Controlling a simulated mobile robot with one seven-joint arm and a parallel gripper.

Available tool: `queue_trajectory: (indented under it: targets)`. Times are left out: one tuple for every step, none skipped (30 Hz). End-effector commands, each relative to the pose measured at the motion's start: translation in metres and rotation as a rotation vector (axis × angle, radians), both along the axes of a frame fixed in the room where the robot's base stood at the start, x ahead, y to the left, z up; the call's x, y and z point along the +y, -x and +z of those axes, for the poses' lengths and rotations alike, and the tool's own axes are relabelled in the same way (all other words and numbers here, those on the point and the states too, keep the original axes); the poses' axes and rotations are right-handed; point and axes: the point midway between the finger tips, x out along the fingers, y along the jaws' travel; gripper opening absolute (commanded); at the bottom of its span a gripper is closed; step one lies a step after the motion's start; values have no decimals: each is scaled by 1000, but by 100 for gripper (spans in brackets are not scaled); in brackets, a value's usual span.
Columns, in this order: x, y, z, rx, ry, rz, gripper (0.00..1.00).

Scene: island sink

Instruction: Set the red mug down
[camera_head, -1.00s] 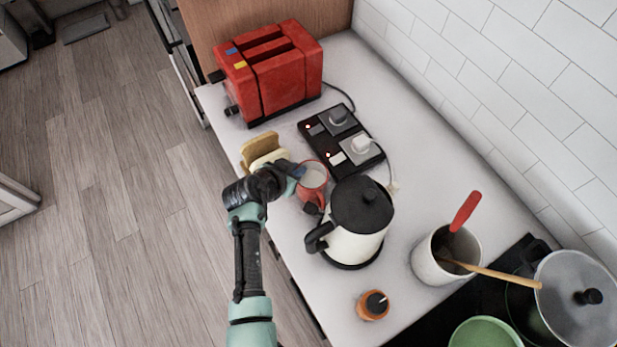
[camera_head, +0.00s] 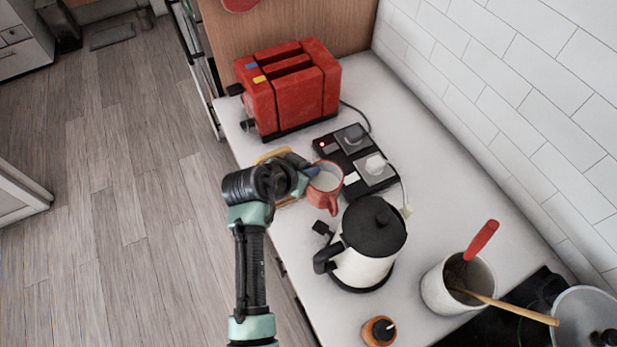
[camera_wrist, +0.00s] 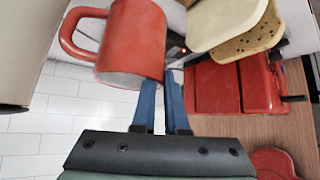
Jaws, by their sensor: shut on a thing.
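The red mug (camera_head: 325,199) is upright in the head view, between the bread and the kettle, with its handle toward the front of the counter. It fills the upper left of the wrist view (camera_wrist: 133,45). My gripper (camera_head: 312,170) comes from the left and is shut on the mug's rim. Its blue fingers (camera_wrist: 161,82) meet the mug's near edge in the wrist view. I cannot tell whether the mug's base touches the white counter (camera_head: 291,233).
Bread slices (camera_wrist: 227,20) lie beside the mug, partly hidden by my gripper in the head view. A red toaster (camera_head: 290,90), black socket board (camera_head: 356,160) and kettle (camera_head: 366,262) crowd around. A utensil pot (camera_head: 445,290) and an orange-based timer-like object (camera_head: 378,332) stand nearer.

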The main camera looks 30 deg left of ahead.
Motion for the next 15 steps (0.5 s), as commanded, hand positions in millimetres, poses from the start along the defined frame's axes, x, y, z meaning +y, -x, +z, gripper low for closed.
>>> queue_trajectory:
  targets:
    - [1,-1,8,-6,-3,0,0]
    - [0,-2,12,-7,-3,0,0]
    - [0,-2,18,-6,-3,-1,0]
    - [0,-1,22,-6,-3,-1,0]
    - [0,-1,26,-6,-2,0,0]
    - [0,-1,31,-7,-3,1,0]
    - [1,-1,35,-6,-2,0,0]
    - [1,-2,39,-7,-3,1,0]
    - [1,-1,44,-6,-1,1,0]
    - [1,-1,48,-7,-2,1,0]
    - [1,-1,52,-7,-3,1,0]
    - [1,-1,56,-6,-3,1,0]
    - [1,-1,60,-6,-2,1,0]
    - [1,-1,63,-5,-1,1,0]
    - [1,-1,67,-7,-3,1,0]
